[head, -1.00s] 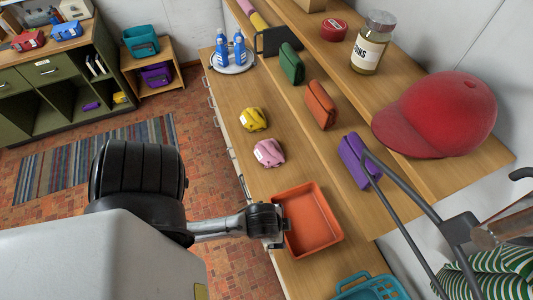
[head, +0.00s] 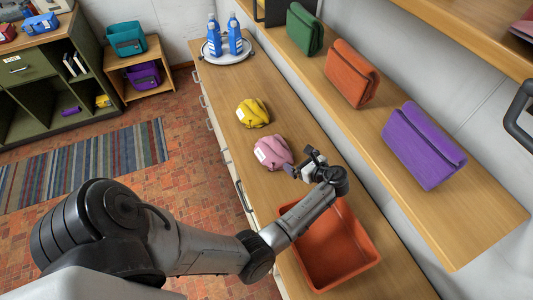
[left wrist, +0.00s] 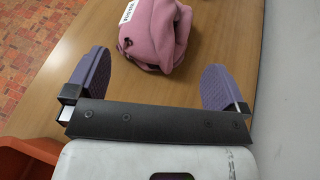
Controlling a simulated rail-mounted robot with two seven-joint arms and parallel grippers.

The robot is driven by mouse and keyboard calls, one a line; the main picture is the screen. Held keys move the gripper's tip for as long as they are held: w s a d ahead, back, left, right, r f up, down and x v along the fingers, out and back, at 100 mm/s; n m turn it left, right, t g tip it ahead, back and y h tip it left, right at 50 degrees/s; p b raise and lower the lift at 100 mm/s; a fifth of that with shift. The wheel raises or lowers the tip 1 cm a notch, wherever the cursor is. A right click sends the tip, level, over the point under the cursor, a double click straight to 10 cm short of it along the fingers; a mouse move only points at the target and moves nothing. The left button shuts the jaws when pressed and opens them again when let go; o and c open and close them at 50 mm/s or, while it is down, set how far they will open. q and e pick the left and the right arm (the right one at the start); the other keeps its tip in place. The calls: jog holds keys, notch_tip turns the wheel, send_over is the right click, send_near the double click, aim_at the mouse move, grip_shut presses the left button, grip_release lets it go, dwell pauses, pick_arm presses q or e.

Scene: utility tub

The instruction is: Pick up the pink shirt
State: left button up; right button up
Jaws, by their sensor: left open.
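The pink shirt (head: 273,152) is a folded bundle with a white label, lying on the wooden counter. It also shows in the left wrist view (left wrist: 155,38), ahead of the fingers and roughly between their lines. My left gripper (head: 297,165) is just right of the shirt in the head view. In the left wrist view its two purple fingers (left wrist: 155,85) are spread wide with bare counter between them. It is open, empty and apart from the shirt. My right gripper is not in view.
An orange tray (head: 345,268) stands on the counter beneath my left forearm. A yellow folded bundle (head: 253,112) lies just beyond the shirt. A round tray with blue bottles (head: 235,42) stands farther back. A shelf with green, orange and purple (head: 424,144) pouches runs along the right.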

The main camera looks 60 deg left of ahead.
aim_at(280, 149)
pick_arm(q)
jog(key=x, duration=0.8)
jog(key=shift+s+a+f+b, duration=0.1)
jog(key=shift+a+f+b, duration=0.05)
jog(key=shift+a+b, duration=0.15)
jog(key=shift+b+x, duration=0.35)
jog(key=shift+x, duration=2.15)
jog(key=shift+d+f, duration=0.1)
jog(key=shift+f, duration=0.05)
jog(key=shift+c, duration=0.2)
